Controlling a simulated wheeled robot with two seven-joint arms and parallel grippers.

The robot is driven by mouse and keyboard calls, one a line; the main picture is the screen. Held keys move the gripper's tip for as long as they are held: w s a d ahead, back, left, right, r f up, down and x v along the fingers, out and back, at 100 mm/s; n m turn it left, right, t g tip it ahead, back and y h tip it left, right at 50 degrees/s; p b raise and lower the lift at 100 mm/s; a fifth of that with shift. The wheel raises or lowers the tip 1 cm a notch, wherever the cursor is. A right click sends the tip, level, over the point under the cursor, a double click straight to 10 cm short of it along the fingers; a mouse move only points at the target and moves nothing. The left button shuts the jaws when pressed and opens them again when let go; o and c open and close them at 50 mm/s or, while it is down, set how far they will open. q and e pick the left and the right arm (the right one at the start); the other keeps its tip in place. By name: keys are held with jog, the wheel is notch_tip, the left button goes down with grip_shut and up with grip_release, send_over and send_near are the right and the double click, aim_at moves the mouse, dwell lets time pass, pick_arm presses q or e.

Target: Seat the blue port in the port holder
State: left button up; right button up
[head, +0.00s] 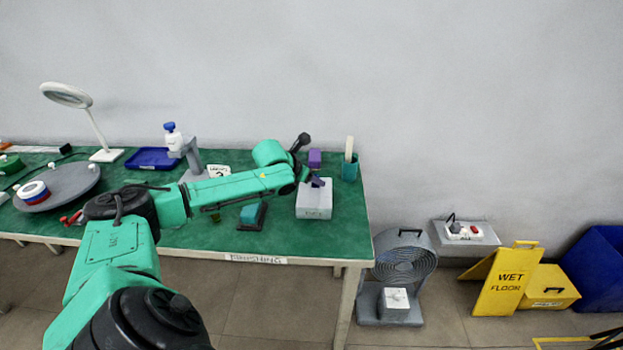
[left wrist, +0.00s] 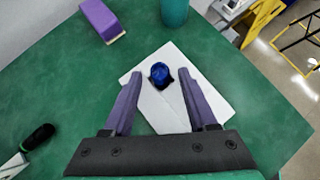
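The port holder, a pale grey-white block (head: 314,206), stands near the right end of the green table; its top also shows in the left wrist view (left wrist: 211,98). The blue port (left wrist: 160,73) is at the block's top, with a dark patch at its lower edge; I cannot tell how deep it sits. My left gripper (head: 316,183) is over the block. In the left wrist view its purple fingers (left wrist: 160,80) are apart, with a gap on each side of the port. The port is not distinguishable in the head view. My right gripper is not in view.
A purple block (head: 315,158) and a green cup (head: 349,172) stand behind the holder. A teal block in a dark base (head: 252,215) lies to its left. A blue tray (head: 153,159), a bottle (head: 173,140) and a grey turntable (head: 62,188) are further left. The table ends just right of the holder.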

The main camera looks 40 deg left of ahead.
pick_arm(q)
jog(key=shift+r, duration=0.15)
jog(key=shift+s+a+r, duration=0.1)
jog(key=shift+s+r, duration=0.1)
jog(key=v, duration=1.1)
jog(key=shift+s+p, duration=0.15)
jog(key=shift+p, duration=0.25)
jog(key=shift+r, duration=0.1)
